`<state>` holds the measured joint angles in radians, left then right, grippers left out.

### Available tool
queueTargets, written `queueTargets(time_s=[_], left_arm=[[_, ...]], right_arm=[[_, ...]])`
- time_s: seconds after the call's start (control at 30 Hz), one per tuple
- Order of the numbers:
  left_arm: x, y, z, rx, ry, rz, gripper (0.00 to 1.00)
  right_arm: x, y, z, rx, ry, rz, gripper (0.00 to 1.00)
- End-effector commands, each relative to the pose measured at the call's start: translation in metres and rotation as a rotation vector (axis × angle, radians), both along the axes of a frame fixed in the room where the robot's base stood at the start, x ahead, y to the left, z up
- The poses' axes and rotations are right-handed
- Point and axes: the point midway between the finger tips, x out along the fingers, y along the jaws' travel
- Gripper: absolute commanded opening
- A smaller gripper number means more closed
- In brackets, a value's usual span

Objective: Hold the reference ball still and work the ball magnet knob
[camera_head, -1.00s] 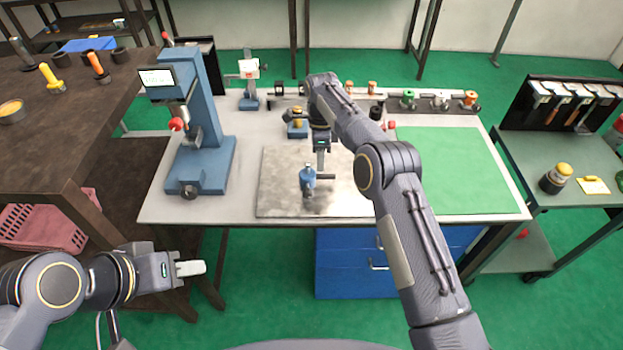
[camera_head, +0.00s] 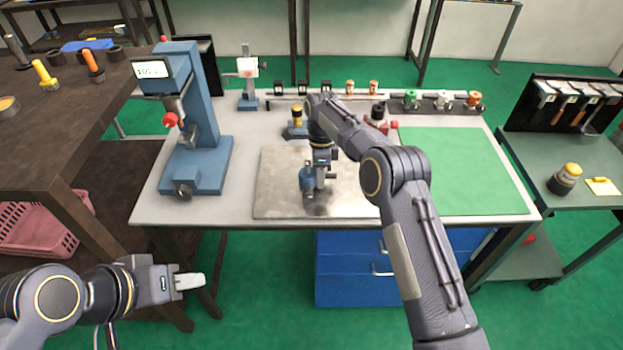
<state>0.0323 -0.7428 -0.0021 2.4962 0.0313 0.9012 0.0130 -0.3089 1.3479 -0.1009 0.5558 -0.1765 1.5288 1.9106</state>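A small blue fixture (camera_head: 307,181) with a dark base stands on the grey metal plate (camera_head: 275,200) near the table's front. It may be the ball magnet; I cannot make out its knob or the reference ball clearly at this size. My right gripper (camera_head: 320,182) points down right beside the fixture's right side and partly covers it. Whether its fingers touch anything, or how far apart they are, cannot be seen. My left gripper (camera_head: 190,282) is off the table at the lower left, in front of the table's front edge, with nothing visible in it; its finger gap does not show.
A blue press-like gauge (camera_head: 195,130) with a display stands at the left of the table. A small blue stand with a yellow top (camera_head: 297,118) is behind the plate. A green mat (camera_head: 460,170) lies clear at the right. My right forearm crosses the table's middle.

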Motion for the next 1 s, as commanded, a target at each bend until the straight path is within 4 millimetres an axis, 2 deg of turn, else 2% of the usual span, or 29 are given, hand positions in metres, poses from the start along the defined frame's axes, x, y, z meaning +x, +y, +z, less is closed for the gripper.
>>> queueTargets(time_s=[0.1, 0.2, 0.23, 0.33, 0.37, 1.0], left_arm=[[0.0000, 0.0000, 0.0000, 0.000, 0.000, 0.000, 0.36], [0.0000, 0.0000, 0.0000, 0.000, 0.000, 0.000, 0.36], [0.0000, 0.0000, 0.0000, 0.000, 0.000, 0.000, 0.36], [-0.0001, 0.0000, 0.0000, 0.000, 0.000, 0.000, 0.36], [-0.0001, 0.0000, 0.0000, 0.000, 0.000, 0.000, 0.36], [0.0000, 0.0000, -0.0004, 0.000, 0.000, 0.000, 0.36]], right_arm=[[-0.0003, 0.0000, 0.0001, 0.000, 0.001, 0.000, 0.00], [-0.0003, -0.0001, 0.0000, 0.000, 0.002, 0.000, 0.00], [-0.0003, -0.0001, 0.0000, 0.000, 0.002, 0.000, 0.15], [-0.0004, -0.0001, 0.0000, 0.000, 0.002, 0.000, 0.01], [-0.0004, -0.0001, 0.0000, 0.000, 0.002, 0.000, 0.00], [-0.0007, -0.0002, -0.0017, -0.001, 0.004, 0.000, 0.00]])
